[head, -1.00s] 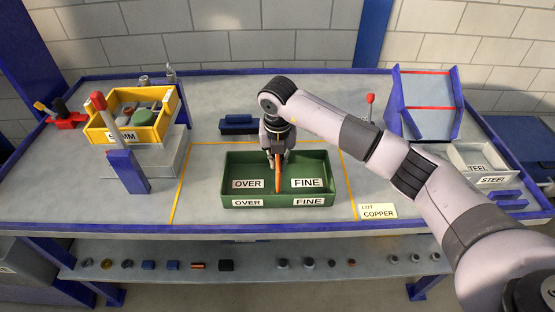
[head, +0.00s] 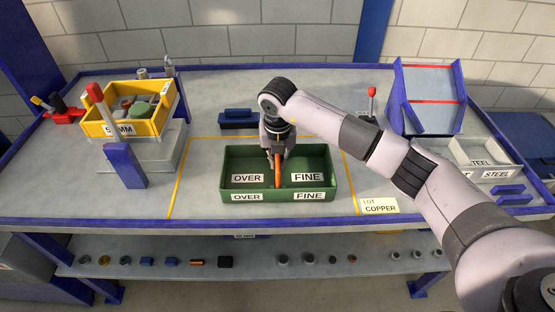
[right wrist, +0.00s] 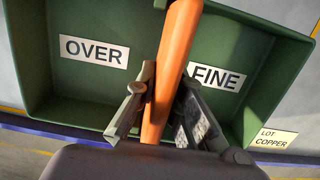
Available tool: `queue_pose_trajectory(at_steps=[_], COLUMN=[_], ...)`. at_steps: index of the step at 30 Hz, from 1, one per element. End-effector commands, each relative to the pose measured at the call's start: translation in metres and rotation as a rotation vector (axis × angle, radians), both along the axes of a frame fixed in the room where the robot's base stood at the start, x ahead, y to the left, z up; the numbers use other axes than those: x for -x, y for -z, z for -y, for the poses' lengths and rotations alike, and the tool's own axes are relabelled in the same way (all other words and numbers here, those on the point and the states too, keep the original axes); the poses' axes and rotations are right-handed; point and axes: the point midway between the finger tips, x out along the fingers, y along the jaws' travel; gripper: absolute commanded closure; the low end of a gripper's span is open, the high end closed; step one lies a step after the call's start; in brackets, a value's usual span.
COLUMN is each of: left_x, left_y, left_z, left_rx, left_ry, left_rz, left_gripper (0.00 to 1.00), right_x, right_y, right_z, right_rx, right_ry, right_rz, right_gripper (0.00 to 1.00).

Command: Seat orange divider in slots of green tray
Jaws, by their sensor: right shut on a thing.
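The green tray (head: 325,163) stands on the bench inside a yellow taped outline, with OVER labels on its left half and FINE labels on its right half. The orange divider (head: 278,173) is upright across the tray's middle, between the OVER and FINE labels. My right gripper (head: 278,155) is over the tray, shut on the divider, which also shows between its fingers in the right wrist view (right wrist: 173,65). A dark slot piece shows at the tray's far wall beside the divider's end. Whether the divider's ends sit in the slots cannot be told. My left gripper is not in view.
A yellow bin (head: 133,108) of parts and a red-handled lever (head: 118,135) stand left. A blue block (head: 239,119) lies behind the tray. A blue-sided chute (head: 428,95), STEEL bins (head: 483,160) and a LOT COPPER card (head: 379,206) are at right.

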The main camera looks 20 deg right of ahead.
Motion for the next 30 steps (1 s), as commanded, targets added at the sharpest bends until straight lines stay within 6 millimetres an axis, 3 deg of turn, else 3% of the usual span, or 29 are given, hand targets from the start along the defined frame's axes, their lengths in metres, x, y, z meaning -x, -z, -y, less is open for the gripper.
queue_pose_trajectory(at_steps=[30], left_x=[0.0], left_y=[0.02], left_z=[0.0], left_rx=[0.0], left_ry=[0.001], left_rz=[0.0], left_gripper=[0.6], right_x=[0.0], right_y=[0.027], right_z=[0.0], right_rx=[0.001], right_ry=[0.0], right_rz=[0.0], right_gripper=[1.0])
